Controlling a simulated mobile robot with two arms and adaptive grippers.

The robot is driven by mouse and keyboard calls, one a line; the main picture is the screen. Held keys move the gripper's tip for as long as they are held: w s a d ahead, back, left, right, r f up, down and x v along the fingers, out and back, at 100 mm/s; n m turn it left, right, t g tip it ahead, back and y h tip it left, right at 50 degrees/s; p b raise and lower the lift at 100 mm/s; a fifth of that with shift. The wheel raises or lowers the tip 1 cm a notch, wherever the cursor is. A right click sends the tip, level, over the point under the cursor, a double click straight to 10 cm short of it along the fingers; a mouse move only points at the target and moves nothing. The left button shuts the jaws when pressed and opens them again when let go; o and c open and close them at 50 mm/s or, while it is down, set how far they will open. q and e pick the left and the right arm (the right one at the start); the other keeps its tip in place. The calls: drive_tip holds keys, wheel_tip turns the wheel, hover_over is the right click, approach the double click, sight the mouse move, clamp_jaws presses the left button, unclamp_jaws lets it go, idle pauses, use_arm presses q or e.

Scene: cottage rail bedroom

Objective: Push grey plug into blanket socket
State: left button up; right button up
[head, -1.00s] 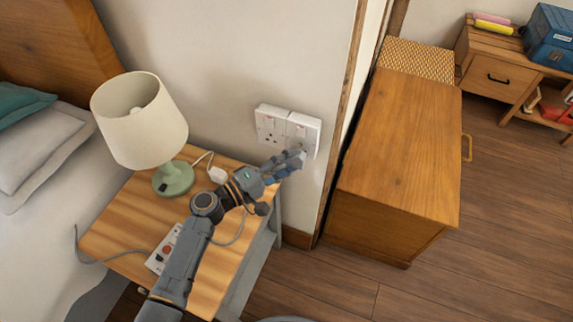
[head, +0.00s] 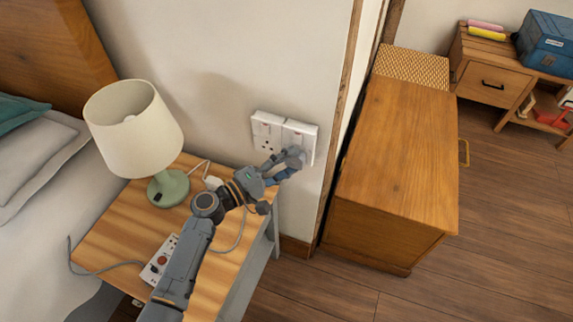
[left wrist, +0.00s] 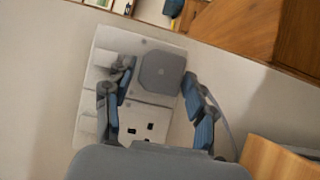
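The grey plug (left wrist: 162,72) shows in the left wrist view as a dark grey block against the upper socket of the white double wall socket (left wrist: 150,115). In the head view the wall socket (head: 267,132) is on the wall above the nightstand, and my left gripper (head: 291,158) is at its right half, largely hiding the plug. Dark holes show in the other, free socket. My right gripper is not in view.
The wooden nightstand (head: 112,228) holds a lamp (head: 137,135), a white plug (head: 213,183) with a cable, and a power strip (head: 158,262), partly behind my arm. A wooden cabinet (head: 400,155) stands to the right. The bed (head: 45,220) is at the left.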

use_arm(q)
drive_tip(key=shift+o, duration=0.6)
drive_tip(key=shift+s+a, duration=0.1)
drive_tip(key=shift+a, duration=0.05)
drive_tip(key=v, duration=0.7)
drive_tip(key=shift+s+a, duration=0.2)
drive_tip(key=shift+a, duration=0.05)
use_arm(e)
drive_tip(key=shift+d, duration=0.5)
